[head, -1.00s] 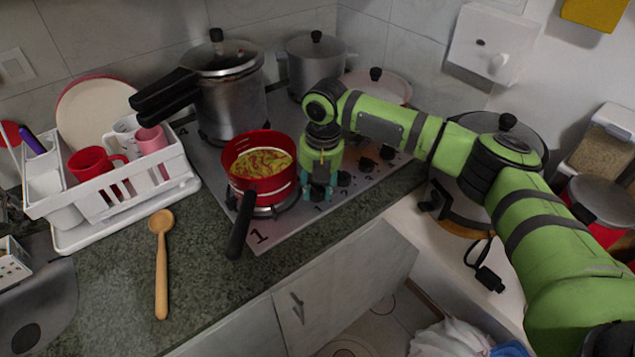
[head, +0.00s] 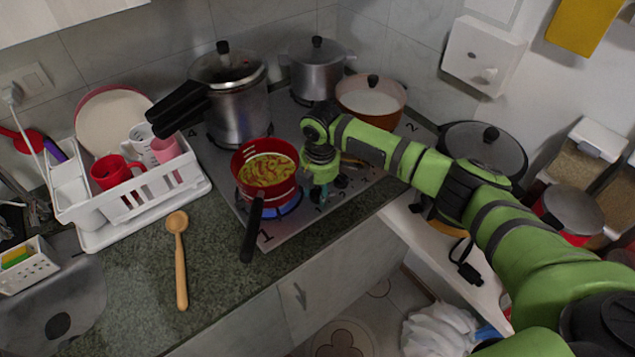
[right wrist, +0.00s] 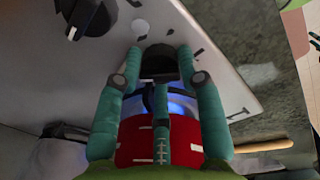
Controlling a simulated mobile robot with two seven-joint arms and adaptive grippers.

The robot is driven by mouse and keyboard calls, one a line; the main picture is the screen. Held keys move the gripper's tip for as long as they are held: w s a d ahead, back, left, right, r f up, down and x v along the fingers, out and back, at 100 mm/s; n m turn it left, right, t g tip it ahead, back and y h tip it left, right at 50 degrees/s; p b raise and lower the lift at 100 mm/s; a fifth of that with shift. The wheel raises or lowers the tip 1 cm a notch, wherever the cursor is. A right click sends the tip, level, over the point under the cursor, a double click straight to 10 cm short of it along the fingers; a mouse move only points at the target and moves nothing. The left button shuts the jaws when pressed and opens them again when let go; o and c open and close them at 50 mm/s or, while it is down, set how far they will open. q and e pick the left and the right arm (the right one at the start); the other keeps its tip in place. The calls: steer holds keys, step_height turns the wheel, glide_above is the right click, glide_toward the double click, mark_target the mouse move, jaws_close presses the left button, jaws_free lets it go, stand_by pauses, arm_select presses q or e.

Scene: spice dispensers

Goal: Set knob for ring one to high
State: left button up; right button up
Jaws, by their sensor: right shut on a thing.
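My right gripper (head: 322,190) is at the knob strip of the silver stove, just right of the red pot (head: 240,175). In the right wrist view, its teal fingers (right wrist: 157,75) are closed around a black knob (right wrist: 158,62), one on each side. The head view mostly hides this knob behind the gripper. The red pot holds yellow-green food and stands on the front burner, beside the printed "1". A blue flame (head: 288,207) glows under it and also shows in the right wrist view (right wrist: 180,106). The left gripper is not in view.
Another black knob (right wrist: 88,18) is close by. A pressure cooker (head: 238,110), a steel pot (head: 315,75) and a pan (head: 370,103) stand on the back of the stove. A dish rack (head: 130,205) and wooden spoon (head: 180,260) are left.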

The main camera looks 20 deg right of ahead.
steer(key=shift+d+m, duration=0.3)
steer(key=shift+m, duration=0.1)
steer(key=o, duration=1.2)
steer(key=shift+c, duration=0.2)
steer(key=shift+a, duration=0.15)
